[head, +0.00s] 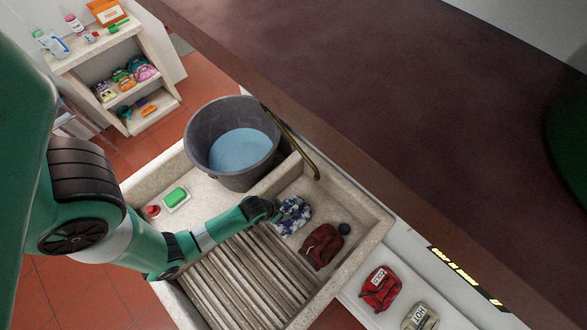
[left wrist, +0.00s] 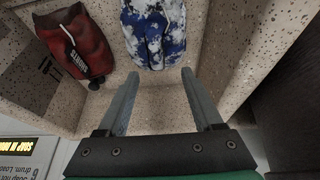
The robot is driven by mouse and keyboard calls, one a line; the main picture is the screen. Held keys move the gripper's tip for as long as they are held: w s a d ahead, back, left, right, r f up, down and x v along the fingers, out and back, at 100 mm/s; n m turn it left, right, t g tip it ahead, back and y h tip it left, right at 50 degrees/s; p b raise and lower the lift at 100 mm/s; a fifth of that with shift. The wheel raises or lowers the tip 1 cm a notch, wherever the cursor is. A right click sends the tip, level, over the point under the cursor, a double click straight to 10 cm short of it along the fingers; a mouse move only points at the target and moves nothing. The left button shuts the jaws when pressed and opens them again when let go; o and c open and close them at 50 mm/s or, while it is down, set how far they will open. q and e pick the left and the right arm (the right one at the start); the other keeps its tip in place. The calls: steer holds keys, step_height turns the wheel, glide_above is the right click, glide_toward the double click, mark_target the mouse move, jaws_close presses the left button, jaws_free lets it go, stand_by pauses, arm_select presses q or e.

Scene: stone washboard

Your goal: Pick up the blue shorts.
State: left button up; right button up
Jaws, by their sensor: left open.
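The blue shorts (head: 292,215), mottled blue and white, lie in the basin of the stone washboard (head: 345,195). They also show at the top of the left wrist view (left wrist: 155,30). My left gripper (head: 273,210) is close to them at their left side in the head view. In the left wrist view its two fingers (left wrist: 160,73) are apart with nothing between them, and the shorts lie just beyond the tips. The arm hides part of the washboard. My right gripper is not in view.
A dark red garment (head: 322,246) lies beside the shorts, with a black drain plug (head: 344,228) near it. A grey bucket of water (head: 232,143), a brass tap (head: 300,152) and green soap (head: 176,196) are near. Red (head: 380,288) and beige bags lie outside the basin.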

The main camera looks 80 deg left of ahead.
mark_target(291, 211)
arm_select(q)
steer(key=b+x, duration=0.3)
steer(key=x, duration=0.2)
steer(key=shift+w+f, duration=0.2)
steer(key=b+x, duration=0.1)
steer(key=x, duration=0.2)
steer(key=b+x, duration=0.1)
steer(key=x, duration=0.1)
steer(key=shift+w+d+f+b, duration=0.1)
steer(key=shift+w+d+b, duration=0.05)
steer(key=shift+w+b, duration=0.2)
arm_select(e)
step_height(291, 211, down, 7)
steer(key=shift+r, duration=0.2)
arm_select(q)
jaws_close()
